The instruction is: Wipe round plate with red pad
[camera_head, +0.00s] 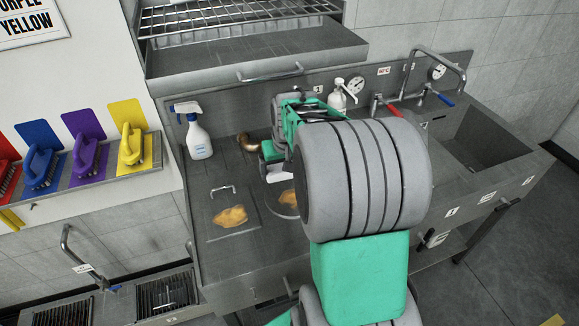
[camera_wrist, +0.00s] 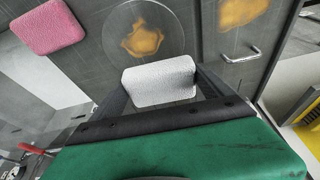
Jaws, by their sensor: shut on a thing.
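My gripper (camera_wrist: 160,88) is shut on a white pad (camera_wrist: 158,78), held between its fingers in the wrist view. The round plate (camera_wrist: 118,18) lies just beyond the pad and bears an orange-brown stain (camera_wrist: 143,40). A pinkish-red pad (camera_wrist: 48,27) lies apart from my gripper, at the upper left of the wrist view. In the head view my gripper (camera_head: 277,160) is over the counter, and my arm hides the red pad and part of the round plate (camera_head: 284,211). I cannot tell whether the white pad touches the counter.
A square panel (camera_head: 215,232) with a handle and a similar stain lies left of the round plate. A spray bottle (camera_head: 198,135) and a brass elbow pipe (camera_head: 248,143) stand behind. A sink (camera_head: 485,140) is at the right; coloured brushes (camera_head: 85,155) sit on the left shelf.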

